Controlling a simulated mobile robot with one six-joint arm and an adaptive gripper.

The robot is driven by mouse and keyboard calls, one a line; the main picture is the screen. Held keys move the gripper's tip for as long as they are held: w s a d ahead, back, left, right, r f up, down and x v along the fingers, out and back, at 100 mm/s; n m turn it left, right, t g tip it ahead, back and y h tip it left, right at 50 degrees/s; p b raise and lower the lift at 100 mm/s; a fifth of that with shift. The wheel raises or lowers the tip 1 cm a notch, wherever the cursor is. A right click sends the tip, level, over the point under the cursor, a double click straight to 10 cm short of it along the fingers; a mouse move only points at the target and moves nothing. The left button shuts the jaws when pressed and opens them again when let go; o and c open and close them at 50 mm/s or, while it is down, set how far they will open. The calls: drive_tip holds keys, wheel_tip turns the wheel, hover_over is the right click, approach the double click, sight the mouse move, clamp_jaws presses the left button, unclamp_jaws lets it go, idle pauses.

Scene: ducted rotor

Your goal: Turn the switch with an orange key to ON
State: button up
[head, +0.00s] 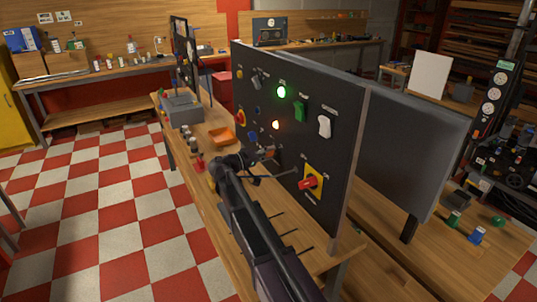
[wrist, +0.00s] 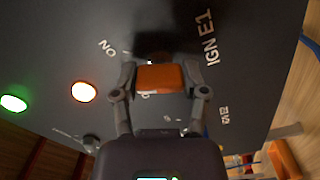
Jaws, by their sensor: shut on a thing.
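The orange key (wrist: 160,78) sits on the dark upright panel (head: 345,100), between the fingers of my gripper (wrist: 161,88). In the wrist view the fingers close on it from both sides. The lettering IGN E1 is beside it, and the label ON shows upside down at the upper left. Which mark the key points to cannot be told. In the head view my gripper (head: 266,156) is at the panel's face, and it largely hides the key there.
A lit green lamp (head: 281,91), a lit amber lamp (head: 276,125), a green switch (head: 300,110) and a white switch (head: 324,126) are on the panel. A red knob on a yellow plate (head: 316,172) is right of my gripper. An orange tray (head: 221,136) lies on the bench.

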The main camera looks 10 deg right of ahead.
drive_tip(key=shift+m, duration=1.8)
drive_tip(key=o, duration=1.2)
drive_tip(key=shift+d, duration=0.1)
drive_tip(key=shift+c, duration=0.2)
drive_tip(key=shift+a, duration=0.2)
drive_tip(key=v, duration=1.1)
drive_tip(key=shift+a, duration=0.3)
drive_tip(key=shift+s, duration=0.2)
